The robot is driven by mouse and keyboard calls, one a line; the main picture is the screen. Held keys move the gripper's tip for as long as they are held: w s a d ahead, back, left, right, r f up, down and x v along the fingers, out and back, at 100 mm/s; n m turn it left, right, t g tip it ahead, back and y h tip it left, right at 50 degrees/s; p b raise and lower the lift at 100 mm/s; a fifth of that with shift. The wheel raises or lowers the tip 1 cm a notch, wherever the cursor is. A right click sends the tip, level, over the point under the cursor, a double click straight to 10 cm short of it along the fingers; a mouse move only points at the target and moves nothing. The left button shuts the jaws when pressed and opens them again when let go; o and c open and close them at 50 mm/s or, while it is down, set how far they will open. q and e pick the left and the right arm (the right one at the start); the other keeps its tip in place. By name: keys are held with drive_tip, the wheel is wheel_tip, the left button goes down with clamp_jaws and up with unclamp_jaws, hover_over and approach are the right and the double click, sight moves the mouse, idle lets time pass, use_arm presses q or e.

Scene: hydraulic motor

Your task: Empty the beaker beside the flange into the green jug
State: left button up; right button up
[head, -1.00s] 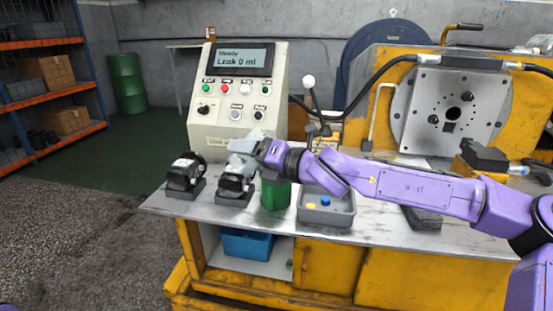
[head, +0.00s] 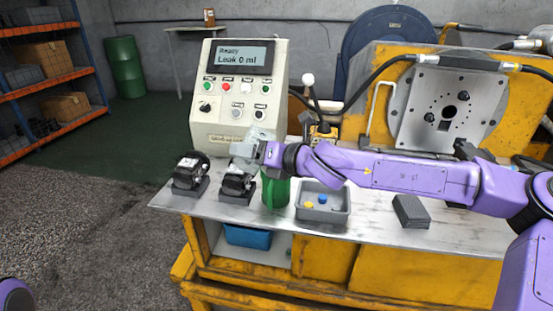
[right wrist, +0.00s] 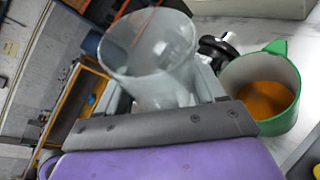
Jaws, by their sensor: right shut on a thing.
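My right gripper (head: 262,152) is shut on a clear beaker (right wrist: 150,60). In the head view the beaker (head: 246,150) is pale, partly hidden by the gripper, and held just above and left of the green jug (head: 275,191). The jug stands on the bench and also shows in the right wrist view (right wrist: 285,110), right of the beaker, with orange-brown liquid inside. The flange (head: 437,128) is a grey plate with a dark central hole on the yellow machine at right. My left gripper is not in view.
Two black motor-like parts on stands (head: 190,178) (head: 236,186) are left of the jug. A grey tray (head: 335,212) with yellow and blue pieces is right of it. A control box (head: 222,128) reads "Leak 0 ml". A dark grey block (head: 411,212) lies farther right.

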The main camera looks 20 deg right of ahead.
drive_tip(key=shift+r, duration=0.3)
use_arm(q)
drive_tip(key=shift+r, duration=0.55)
use_arm(e)
drive_tip(key=shift+f, duration=0.15)
drive_tip(key=shift+d+r+n+h+p, duration=0.25)
drive_tip(key=shift+n+h+p, duration=0.25)
drive_tip(key=shift+p, duration=0.55)
drive_tip(key=shift+w+d+f+n+g+h+p, duration=0.1)
drive_tip(key=shift+d+f+n+g+h+p, duration=0.15)
drive_tip(key=shift+n+p, duration=0.5)
drive_tip(key=shift+d+f, duration=0.1)
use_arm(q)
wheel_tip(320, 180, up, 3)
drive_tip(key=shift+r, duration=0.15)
use_arm(e)
drive_tip(key=shift+f+h, duration=0.15)
drive_tip(key=shift+h, duration=0.1)
